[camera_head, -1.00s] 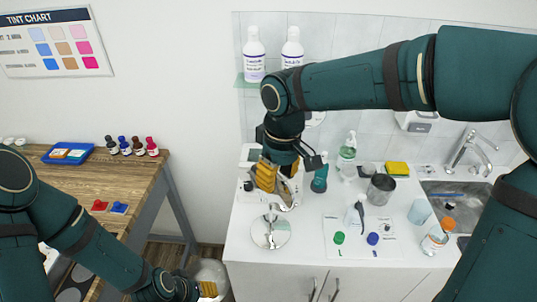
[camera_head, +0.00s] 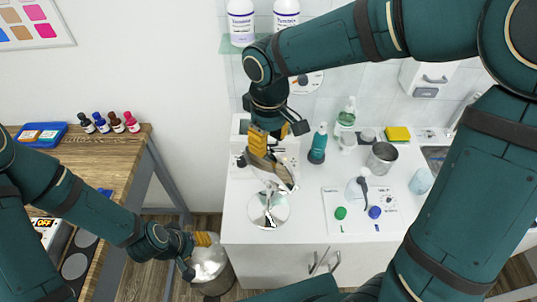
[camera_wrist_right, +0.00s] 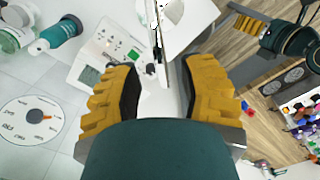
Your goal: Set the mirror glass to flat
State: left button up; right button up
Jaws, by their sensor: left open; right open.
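The mirror stands on the white counter, with a round, shiny base (camera_head: 262,211). Its glass (camera_head: 274,173) is above the base and looks tilted. My right gripper (camera_head: 262,152) is at the upper edge of the glass, its orange fingers partly covering it. In the right wrist view the right gripper (camera_wrist_right: 158,75) is open, with a thin, edge-on part of the mirror (camera_wrist_right: 158,40) between the fingers. I cannot tell whether they touch it. My left gripper (camera_head: 204,240) is open, far left of the mirror and over a bin.
The metal bin (camera_head: 211,265) stands on the floor between the wooden table (camera_head: 130,160) and the counter (camera_head: 240,235). A teal bottle (camera_head: 319,143), a metal cup (camera_head: 381,158) and a mat with green and blue caps (camera_head: 335,228) lie right of the mirror.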

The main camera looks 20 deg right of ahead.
aim_at(269, 148)
notch_tip(269, 148, down, 6)
jog(key=shift+r, duration=0.15)
jog(key=shift+o, duration=0.2)
grip_shut()
